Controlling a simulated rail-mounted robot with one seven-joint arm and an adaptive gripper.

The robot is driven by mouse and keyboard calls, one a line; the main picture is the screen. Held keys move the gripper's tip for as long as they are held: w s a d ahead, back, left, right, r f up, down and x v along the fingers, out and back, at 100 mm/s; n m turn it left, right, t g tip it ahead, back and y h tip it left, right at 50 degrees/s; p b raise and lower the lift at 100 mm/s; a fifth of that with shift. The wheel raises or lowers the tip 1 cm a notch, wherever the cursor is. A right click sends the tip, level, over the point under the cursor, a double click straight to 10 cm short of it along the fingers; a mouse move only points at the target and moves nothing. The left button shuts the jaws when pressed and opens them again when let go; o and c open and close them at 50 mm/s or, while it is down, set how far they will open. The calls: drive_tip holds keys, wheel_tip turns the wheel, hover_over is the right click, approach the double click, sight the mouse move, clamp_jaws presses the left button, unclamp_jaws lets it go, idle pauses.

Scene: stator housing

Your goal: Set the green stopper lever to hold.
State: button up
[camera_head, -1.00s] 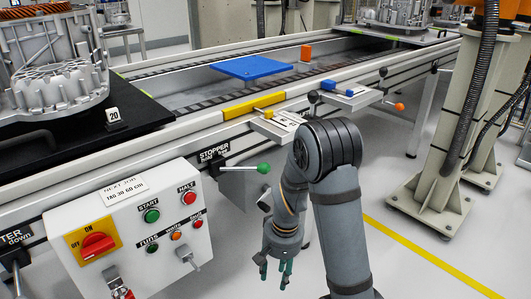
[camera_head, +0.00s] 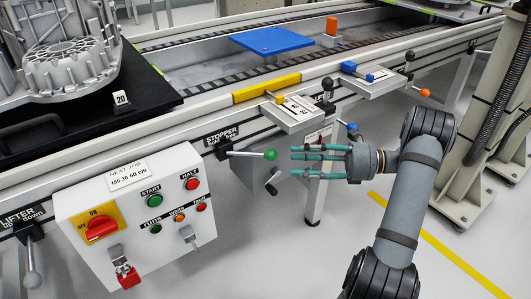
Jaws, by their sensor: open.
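The green stopper lever (camera_head: 270,154) has a green ball knob on a thin rod that points right, roughly level, from a black mount on the conveyor's side. The STOPPER label (camera_head: 221,136) above the mount carries smaller words that look like "hold" and "free". My gripper (camera_head: 300,160) is open and empty, with its teal fingers pointing left. The fingertips are just right of the green knob and appear apart from it; the exact depth gap is hard to tell.
A control box (camera_head: 140,220) with buttons stands left of the lever. A small crank (camera_head: 272,184) hangs below the knob. A scale plate with a yellow pointer (camera_head: 298,112) juts out above my fingers. A lifter lever (camera_head: 32,265) is at lower left.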

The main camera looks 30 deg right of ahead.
sight(263, 154)
drive_tip(key=shift+m, duration=0.3)
drive_tip(key=b+x, duration=0.1)
drive_tip(key=x, duration=0.2)
drive_tip(key=r+x, duration=0.1)
drive_tip(key=x, duration=0.3)
drive_tip(key=b+x, duration=0.1)
drive_tip(key=x, duration=0.2)
drive_tip(key=shift+w+a+r+b, duration=0.1)
drive_tip(key=shift+w+r+b, duration=0.1)
drive_tip(key=shift+b, duration=0.15)
drive_tip(key=shift+c, duration=0.4)
clamp_jaws()
